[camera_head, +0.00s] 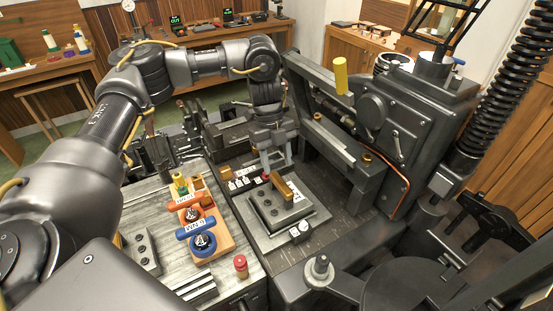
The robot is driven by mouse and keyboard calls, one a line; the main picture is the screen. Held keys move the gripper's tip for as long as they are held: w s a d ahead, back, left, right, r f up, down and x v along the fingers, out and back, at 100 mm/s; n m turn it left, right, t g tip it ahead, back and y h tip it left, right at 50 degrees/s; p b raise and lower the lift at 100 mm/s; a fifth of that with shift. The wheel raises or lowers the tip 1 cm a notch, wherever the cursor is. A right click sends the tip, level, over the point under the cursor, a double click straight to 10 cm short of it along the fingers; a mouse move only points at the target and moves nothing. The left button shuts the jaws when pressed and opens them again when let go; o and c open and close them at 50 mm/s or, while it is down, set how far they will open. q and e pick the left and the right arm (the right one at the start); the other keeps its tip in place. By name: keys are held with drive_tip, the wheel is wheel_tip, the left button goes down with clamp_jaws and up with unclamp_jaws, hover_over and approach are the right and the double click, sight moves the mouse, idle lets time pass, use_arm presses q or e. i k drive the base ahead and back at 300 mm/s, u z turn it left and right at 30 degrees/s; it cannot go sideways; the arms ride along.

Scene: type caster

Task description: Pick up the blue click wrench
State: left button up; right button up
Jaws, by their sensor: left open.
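The blue click wrench (194,228) lies on an orange-tan wooden holder (220,243) on the grey bench at the lower middle. A similar orange-red wrench (184,205) lies just behind it. Round dark parts with pale tops sit beside both handles and cover part of the holder. My left gripper (277,166) points down over the machine bed, to the right of and farther back than the blue wrench. It is open and apart from the wrench. A brass-coloured block shows just below it, and I cannot tell whether they touch. My right gripper is out of view.
A dark casting machine (376,112) with a yellow-capped lever stands at the right. A grey block with round holes (277,207) sits on its bed. A small red-topped cylinder (240,266) stands near the bench's front edge. My left arm spans the left side.

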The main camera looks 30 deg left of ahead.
sight(202, 241)
drive_tip(key=k, duration=2)
